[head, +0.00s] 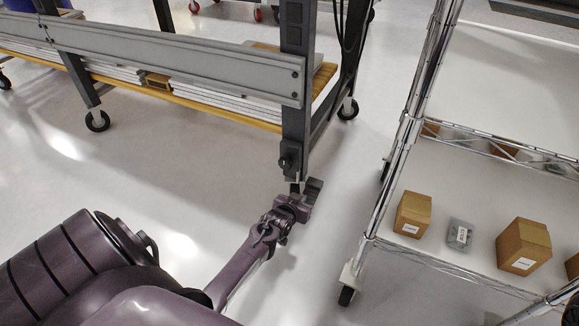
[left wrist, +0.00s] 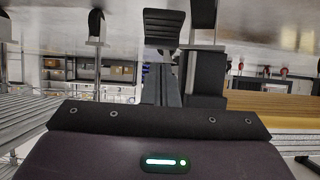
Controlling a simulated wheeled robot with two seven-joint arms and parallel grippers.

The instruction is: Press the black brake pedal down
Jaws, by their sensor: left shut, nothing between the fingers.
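The black brake pedal (head: 314,186) shows in the head view at the foot of the workbench's dark upright, low over the floor. In the left wrist view, a black ribbed pad that looks like the pedal (left wrist: 163,24) is at top centre, just beyond the fingers. My left gripper (head: 300,203) is shut and empty, right beside the pedal in the head view. Its dark fingers (left wrist: 161,85) point at the pad in the wrist view. I cannot tell whether they touch it. The gripper partly hides the pedal's lower side. My right gripper is not in view.
The workbench (head: 180,60) on casters stands beyond the gripper, its dark upright (head: 297,100) close to it. A wire shelf rack (head: 395,165) with cardboard boxes (head: 413,214) stands to the right. Pale floor (head: 190,190) is clear between my arm and the bench.

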